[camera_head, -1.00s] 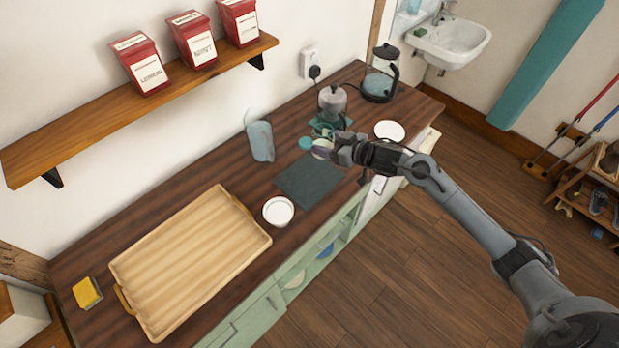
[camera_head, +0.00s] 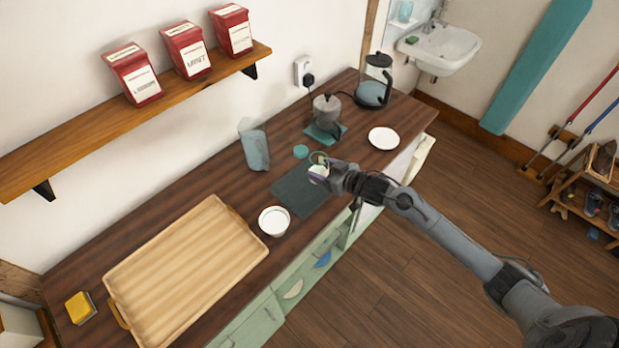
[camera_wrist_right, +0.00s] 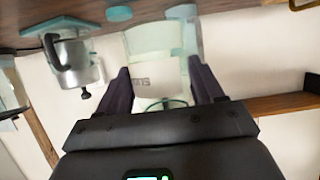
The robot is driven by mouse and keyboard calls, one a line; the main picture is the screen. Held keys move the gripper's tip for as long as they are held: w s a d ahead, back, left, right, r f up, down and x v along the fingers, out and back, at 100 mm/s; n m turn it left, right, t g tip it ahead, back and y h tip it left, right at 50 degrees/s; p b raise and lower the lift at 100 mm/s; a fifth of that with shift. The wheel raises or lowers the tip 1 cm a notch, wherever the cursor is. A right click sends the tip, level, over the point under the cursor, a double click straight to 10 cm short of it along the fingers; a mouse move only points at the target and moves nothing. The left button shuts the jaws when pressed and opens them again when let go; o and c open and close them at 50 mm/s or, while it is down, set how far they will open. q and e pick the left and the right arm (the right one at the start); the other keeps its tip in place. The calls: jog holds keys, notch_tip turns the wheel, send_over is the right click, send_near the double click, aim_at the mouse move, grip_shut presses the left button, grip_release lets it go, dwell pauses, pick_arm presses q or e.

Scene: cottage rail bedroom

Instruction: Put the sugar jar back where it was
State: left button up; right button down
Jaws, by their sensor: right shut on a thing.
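The sugar jar (camera_head: 318,173), pale and glassy, is held in my right gripper (camera_head: 324,172) near the front of the dark counter. In the right wrist view the jar (camera_wrist_right: 155,72) sits between the two dark fingers (camera_wrist_right: 163,88); its label starts with "S", the rest unclear. The jar appears above or beside the dark grey mat (camera_head: 298,192); its height over the counter is hard to tell. A round teal lid (camera_head: 301,151) lies on the counter behind the mat. My left gripper is in no view.
A moka pot (camera_head: 326,108) on a teal trivet (camera_head: 324,132), a kettle (camera_head: 373,92) and a white saucer (camera_head: 383,138) stand to the right. A pale pitcher (camera_head: 255,150), a white bowl (camera_head: 275,221) and a wooden tray (camera_head: 185,268) are left. Red tins (camera_head: 185,50) stand on a shelf.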

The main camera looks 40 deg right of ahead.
jog(key=w+f, duration=0.1)
jog(key=w+a, duration=0.1)
jog(key=w+a+f, duration=0.1)
jog(key=w, duration=0.1)
jog(key=shift+a+f, duration=0.15)
jog(key=shift+f, duration=0.15)
jog(key=shift+f+p, duration=0.4)
jog(key=shift+f, duration=1.6)
jog(key=shift+f, duration=0.15)
jog(key=shift+c, duration=0.8)
grip_release()
jog(key=shift+s, duration=0.1)
